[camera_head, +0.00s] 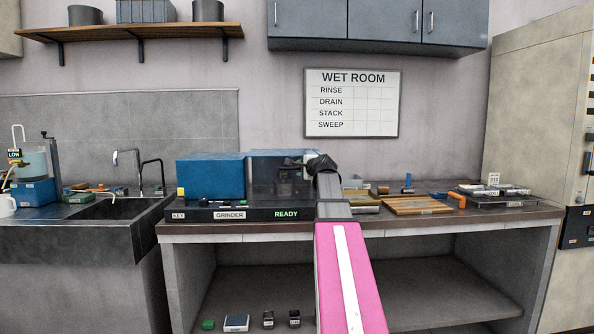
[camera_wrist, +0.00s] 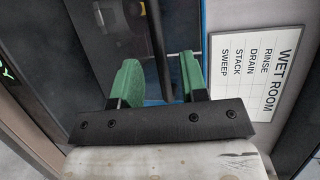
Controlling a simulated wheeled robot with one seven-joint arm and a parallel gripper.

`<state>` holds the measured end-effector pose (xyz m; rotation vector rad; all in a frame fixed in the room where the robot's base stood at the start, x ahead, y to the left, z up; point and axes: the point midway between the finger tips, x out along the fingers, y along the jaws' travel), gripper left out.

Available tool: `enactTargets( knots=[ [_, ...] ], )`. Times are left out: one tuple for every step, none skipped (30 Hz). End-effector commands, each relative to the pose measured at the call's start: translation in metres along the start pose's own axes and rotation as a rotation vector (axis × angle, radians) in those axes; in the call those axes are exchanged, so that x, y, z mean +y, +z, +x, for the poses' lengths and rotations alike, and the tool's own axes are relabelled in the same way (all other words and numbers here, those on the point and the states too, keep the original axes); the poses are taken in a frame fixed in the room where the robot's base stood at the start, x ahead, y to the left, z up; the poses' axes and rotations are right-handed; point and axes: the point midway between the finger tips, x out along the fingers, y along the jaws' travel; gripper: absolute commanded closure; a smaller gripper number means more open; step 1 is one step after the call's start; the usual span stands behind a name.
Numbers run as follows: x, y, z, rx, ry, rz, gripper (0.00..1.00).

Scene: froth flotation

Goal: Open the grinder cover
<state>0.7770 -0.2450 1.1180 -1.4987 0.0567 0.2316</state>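The grinder (camera_head: 210,177) stands on the left part of the bench, with a blue housing and a black base reading "GRINDER" and "READY". Its dark see-through cover (camera_head: 264,176) sits down over the right side, and inner parts show dimly through it. My gripper (camera_head: 300,161) is at the cover's upper right, partly hidden by my wrist. In the wrist view its green fingers (camera_wrist: 158,78) are apart, with a dark bar (camera_wrist: 160,45) running between them. I see gaps beside the bar; contact is not clear.
A wooden board (camera_head: 417,206) and a dark tray (camera_head: 500,201) lie to the right on the bench. A sink (camera_head: 110,208) is at the left. A wall sign (camera_head: 352,103) hangs behind, below wall cabinets (camera_head: 375,20). Several small items stand on the lower shelf.

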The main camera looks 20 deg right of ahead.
Motion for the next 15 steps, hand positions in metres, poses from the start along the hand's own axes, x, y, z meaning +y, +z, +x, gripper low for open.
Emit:
enactTargets(
  knots=[
    [-0.001,-0.001,0.013,-0.001,0.001,0.000,0.60],
    [-0.001,-0.001,0.019,-0.001,0.001,0.000,0.60],
    [-0.001,-0.001,0.025,-0.001,0.001,0.000,0.60],
    [-0.001,-0.001,0.029,-0.001,0.001,0.000,0.60],
    [-0.001,-0.001,0.033,-0.001,0.001,-0.001,0.60],
    [-0.001,-0.001,0.037,-0.001,0.001,-0.001,0.60],
    [-0.001,-0.001,0.039,0.000,0.001,-0.001,0.60],
    [-0.001,-0.001,0.041,0.000,0.001,-0.001,0.60],
    [0.000,0.000,0.043,0.000,0.000,-0.001,0.60],
    [0.000,0.000,0.044,0.000,0.000,-0.001,0.60],
    [0.000,0.000,0.044,0.000,0.000,-0.001,0.60],
    [0.000,0.000,0.045,0.001,0.000,-0.001,0.60],
    [0.000,0.000,0.044,0.001,0.000,-0.001,0.60],
    [0.000,0.000,0.044,0.001,0.000,-0.001,0.60],
    [0.000,0.000,0.044,0.001,0.000,-0.001,0.60]
  ],
)
